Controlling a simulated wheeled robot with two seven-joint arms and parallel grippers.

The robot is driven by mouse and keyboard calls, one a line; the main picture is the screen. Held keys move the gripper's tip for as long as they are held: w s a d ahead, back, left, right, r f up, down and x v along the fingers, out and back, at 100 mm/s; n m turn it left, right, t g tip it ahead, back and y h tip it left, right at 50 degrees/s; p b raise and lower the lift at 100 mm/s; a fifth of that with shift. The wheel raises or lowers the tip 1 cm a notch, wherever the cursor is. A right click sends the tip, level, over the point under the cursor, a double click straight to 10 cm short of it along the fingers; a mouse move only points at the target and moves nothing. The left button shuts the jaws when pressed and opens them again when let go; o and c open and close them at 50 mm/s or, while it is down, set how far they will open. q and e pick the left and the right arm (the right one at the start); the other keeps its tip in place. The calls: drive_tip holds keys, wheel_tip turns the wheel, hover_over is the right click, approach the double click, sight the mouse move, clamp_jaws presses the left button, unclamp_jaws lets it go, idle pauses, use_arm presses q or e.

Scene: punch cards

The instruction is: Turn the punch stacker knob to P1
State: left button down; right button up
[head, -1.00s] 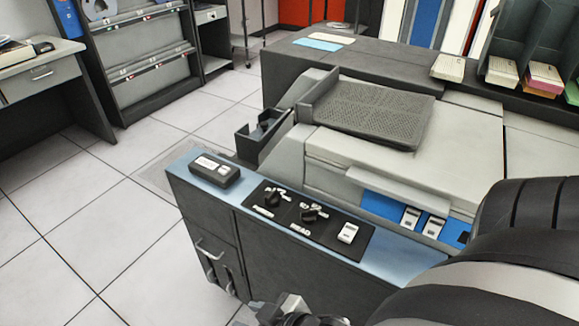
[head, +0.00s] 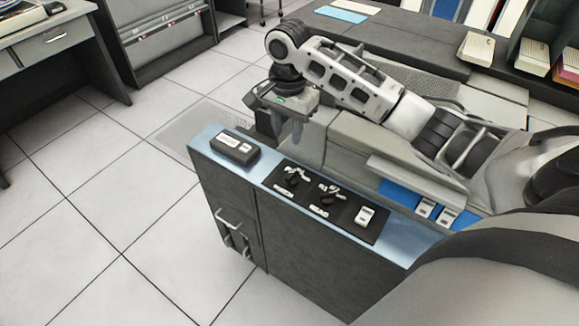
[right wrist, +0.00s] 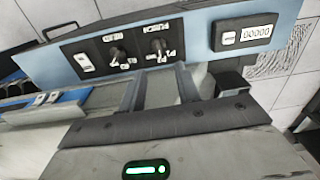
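The punch stacker knob (head: 292,178) is the left black knob on the dark panel (head: 352,228) in the head view. It also shows in the right wrist view (right wrist: 158,46), next to the counter box. Its exact setting is too small to read. A second knob (head: 327,195), marked READ, sits to its right. My left gripper is not in view.
A black counter box (head: 234,147) sits on the blue ledge left of the knobs. A white switch (head: 365,215) is at the panel's right end. The machine's grey cover (head: 357,147) rises behind the ledge. Open tiled floor (head: 110,200) lies to the left.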

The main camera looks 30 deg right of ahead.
sight(289, 176)
drive_tip(key=shift+m, duration=0.3)
drive_tip(key=f, duration=1.5)
drive_tip(key=shift+d, duration=0.3)
drive_tip(key=shift+r, duration=0.1)
clamp_jaws()
